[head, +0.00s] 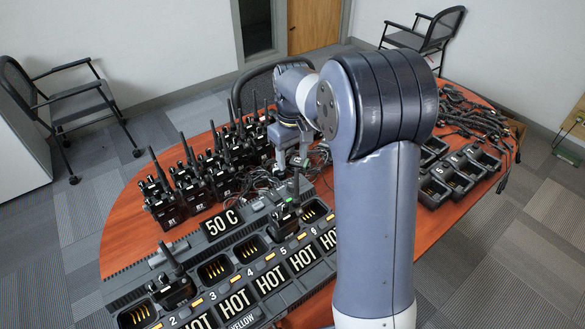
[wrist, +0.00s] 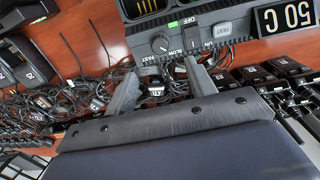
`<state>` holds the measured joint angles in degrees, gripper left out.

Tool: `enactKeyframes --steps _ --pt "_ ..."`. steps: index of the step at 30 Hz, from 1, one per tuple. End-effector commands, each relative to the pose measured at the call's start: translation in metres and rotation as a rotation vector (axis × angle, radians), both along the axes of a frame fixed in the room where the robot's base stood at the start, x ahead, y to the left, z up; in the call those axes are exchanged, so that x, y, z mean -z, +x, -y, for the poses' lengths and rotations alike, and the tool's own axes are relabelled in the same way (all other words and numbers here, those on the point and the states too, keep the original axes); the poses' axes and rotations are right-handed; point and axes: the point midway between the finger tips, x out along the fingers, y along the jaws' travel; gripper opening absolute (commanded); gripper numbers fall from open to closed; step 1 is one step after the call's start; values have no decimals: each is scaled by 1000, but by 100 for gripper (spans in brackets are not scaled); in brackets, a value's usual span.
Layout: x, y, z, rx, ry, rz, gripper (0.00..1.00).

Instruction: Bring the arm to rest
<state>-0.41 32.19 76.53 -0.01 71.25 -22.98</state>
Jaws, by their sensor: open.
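My arm reaches up and over the wooden table in the head view, with its forearm bent away from me. My gripper (head: 292,162) is over the table behind the big multi-bay charger (head: 262,258). In the wrist view my gripper (wrist: 162,85) has its two fingers spread apart with nothing held between them. The charger's control end (wrist: 185,40), with a knob and a switch, shows just beyond the fingers. Tangled black cables (wrist: 75,95) lie below and beside them. My upper arm hides the charger's right end in the head view.
Several upright radios (head: 195,180) stand on the table (head: 130,215) at left. Radios also sit in charger bays. Single chargers (head: 455,180) and a cable heap (head: 470,115) lie at right. Chairs (head: 70,100) stand around the table.

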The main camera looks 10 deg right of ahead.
Motion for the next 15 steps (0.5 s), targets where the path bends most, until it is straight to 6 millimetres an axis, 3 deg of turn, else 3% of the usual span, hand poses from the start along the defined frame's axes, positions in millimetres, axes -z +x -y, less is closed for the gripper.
enactKeyframes --steps 5,15 --pt "-13 0 0 0 -1 1 53" --pt "-12 0 0 0 0 0 53"
